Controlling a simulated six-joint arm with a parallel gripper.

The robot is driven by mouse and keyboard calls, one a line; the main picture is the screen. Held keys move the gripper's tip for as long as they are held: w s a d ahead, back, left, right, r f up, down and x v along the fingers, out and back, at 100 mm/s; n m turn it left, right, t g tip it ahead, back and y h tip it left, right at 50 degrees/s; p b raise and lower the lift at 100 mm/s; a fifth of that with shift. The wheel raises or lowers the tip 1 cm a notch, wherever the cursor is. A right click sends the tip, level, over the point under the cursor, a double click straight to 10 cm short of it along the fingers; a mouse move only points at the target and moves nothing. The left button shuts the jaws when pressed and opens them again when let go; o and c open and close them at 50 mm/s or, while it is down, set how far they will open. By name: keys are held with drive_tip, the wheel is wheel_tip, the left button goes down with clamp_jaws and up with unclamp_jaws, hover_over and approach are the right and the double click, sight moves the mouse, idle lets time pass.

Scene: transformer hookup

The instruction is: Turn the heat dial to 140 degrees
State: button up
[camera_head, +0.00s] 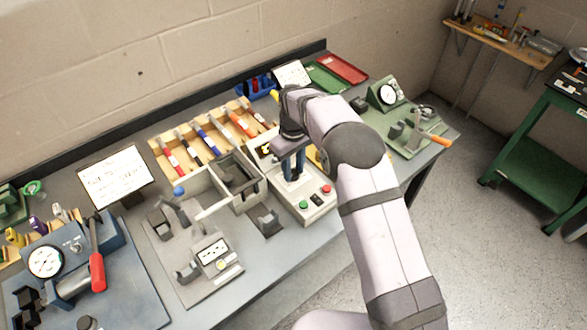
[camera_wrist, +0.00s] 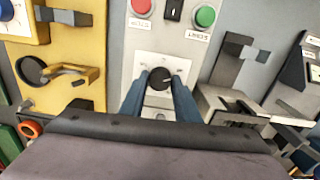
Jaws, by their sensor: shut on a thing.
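The heat dial (camera_wrist: 159,79) is a small round black knob with a light pointer mark, on a white plate in the wrist view. My gripper (camera_wrist: 160,84) has its two blue fingers on either side of the dial and is shut on it. The scale marks around the dial are too small to read. In the head view my gripper (camera_head: 293,168) points down over the grey control box (camera_head: 316,207), and the arm hides the dial there.
A red button (camera_wrist: 142,7) and a green button (camera_wrist: 205,16) sit close to the dial. A yellow unit (camera_wrist: 75,65) with a protruding handle stands left of the box in the wrist view. A wooden rack of coloured tools (camera_head: 208,137) lies behind my gripper.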

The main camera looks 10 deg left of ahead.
sight(293, 173)
drive_tip(key=m+b, duration=0.1)
drive_tip(key=m, duration=0.6)
drive_tip(key=shift+m, duration=0.3)
drive_tip(key=m+b, duration=0.1)
drive_tip(key=m, duration=0.6)
drive_tip(key=shift+w+r, duration=0.1)
idle(0.4)
drive_tip(key=o, duration=1)
drive_tip(key=shift+o, duration=0.2)
drive_tip(key=shift+r+b, duration=1.2)
drive_tip(key=shift+r, duration=2.45)
